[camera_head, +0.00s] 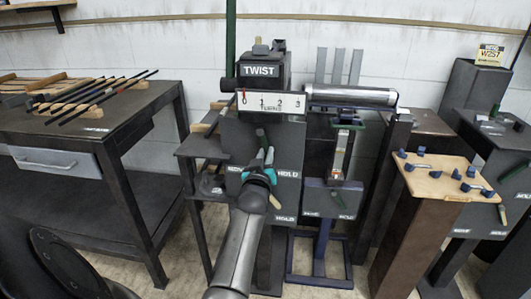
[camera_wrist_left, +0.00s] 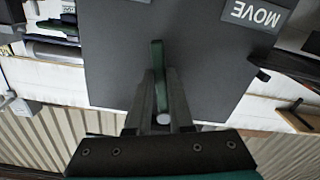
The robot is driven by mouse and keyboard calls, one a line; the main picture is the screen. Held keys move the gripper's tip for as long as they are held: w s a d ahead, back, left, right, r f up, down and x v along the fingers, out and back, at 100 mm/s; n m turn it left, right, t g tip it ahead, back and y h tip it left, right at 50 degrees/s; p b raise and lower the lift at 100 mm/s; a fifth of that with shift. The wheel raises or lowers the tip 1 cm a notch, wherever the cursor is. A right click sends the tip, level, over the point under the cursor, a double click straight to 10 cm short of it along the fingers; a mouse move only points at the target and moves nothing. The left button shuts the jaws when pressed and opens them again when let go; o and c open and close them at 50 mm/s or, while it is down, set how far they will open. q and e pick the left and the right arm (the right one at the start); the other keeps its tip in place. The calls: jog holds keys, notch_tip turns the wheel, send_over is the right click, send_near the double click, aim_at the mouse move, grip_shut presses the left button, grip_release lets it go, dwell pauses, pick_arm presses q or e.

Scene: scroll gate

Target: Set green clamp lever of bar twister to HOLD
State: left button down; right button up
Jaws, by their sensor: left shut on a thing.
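The bar twister (camera_head: 262,72) stands in the middle of the head view, with a TWIST sign and a white TURNS scale on it. Its dark front panel (camera_head: 288,150) carries a HOLD label (camera_head: 287,174) on the right and a partly covered label on the left. The green clamp lever (camera_head: 270,154) stands roughly upright between these labels. My left gripper (camera_head: 261,166) is shut on this lever. The wrist view shows the lever (camera_wrist_left: 158,72) between the two fingers, with an upside-down MOVE label (camera_wrist_left: 258,14) on the panel. My right gripper is not in view.
A dark workbench (camera_head: 150,101) with rods and wooden racks stands left. Right of the twister are a metal roller (camera_head: 350,97), a blue-framed stand (camera_head: 330,197) and a wooden board (camera_head: 445,176) with blue pieces on a pedestal. A second, pale lever (camera_head: 275,201) sits lower on the panel.

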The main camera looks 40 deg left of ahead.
pick_arm(q)
jog(key=shift+w+d+r+n+p, duration=0.2)
jog(key=shift+d+n+p, duration=0.15)
jog(key=shift+n, duration=0.35)
jog(key=shift+w+d+r+n+p, duration=0.2)
jog(key=shift+n+p, duration=0.3)
jog(key=shift+n, duration=0.2)
jog(key=shift+w+d+r+n+p, duration=0.2)
jog(key=shift+d+n+p, duration=0.15)
jog(key=shift+n, duration=0.35)
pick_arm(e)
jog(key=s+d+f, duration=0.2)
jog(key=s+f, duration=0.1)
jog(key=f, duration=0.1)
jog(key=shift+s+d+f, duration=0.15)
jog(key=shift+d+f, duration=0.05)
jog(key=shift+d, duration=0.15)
pick_arm(q)
jog(key=c, duration=0.8)
grip_release()
jog(key=shift+f, duration=0.1)
